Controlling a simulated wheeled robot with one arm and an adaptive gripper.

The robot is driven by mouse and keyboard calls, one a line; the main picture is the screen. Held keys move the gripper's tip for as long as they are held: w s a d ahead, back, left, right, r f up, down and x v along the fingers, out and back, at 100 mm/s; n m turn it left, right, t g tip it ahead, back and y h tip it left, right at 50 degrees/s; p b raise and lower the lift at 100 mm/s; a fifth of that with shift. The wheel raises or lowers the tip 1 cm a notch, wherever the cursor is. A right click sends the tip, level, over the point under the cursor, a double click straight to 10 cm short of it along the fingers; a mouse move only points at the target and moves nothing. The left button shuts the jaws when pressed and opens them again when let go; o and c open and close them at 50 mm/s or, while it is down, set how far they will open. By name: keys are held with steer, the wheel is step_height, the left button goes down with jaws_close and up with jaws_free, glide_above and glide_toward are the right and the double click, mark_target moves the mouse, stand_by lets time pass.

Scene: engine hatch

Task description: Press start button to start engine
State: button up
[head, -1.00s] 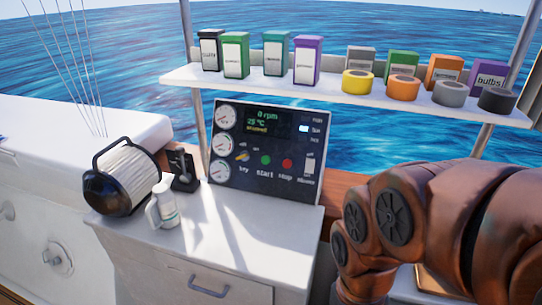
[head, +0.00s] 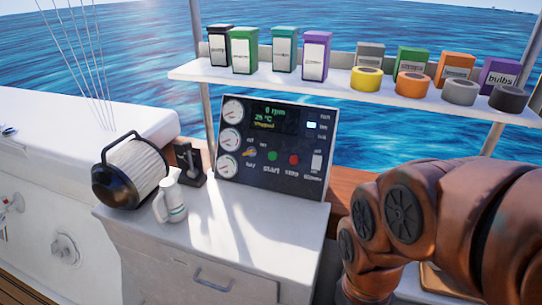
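The engine control panel (head: 285,143) stands upright at the back of a white cabinet in the head view. Its green start button (head: 272,155) sits at the lower middle, with a red stop button (head: 293,159) to its right. A yellow key switch (head: 249,152) is to the left of the green button. The small display at the top reads 0 rpm and 25 °C. Nothing covers the panel. My brown arm is at the right, apart from the panel. My gripper is outside the picture.
The white cabinet top (head: 240,225) is mostly clear. A lamp-like black and white cylinder (head: 134,172), a white bottle (head: 171,202) and a black lever (head: 188,162) stand left of the panel. A white shelf (head: 345,80) with boxes and tape rolls hangs above it.

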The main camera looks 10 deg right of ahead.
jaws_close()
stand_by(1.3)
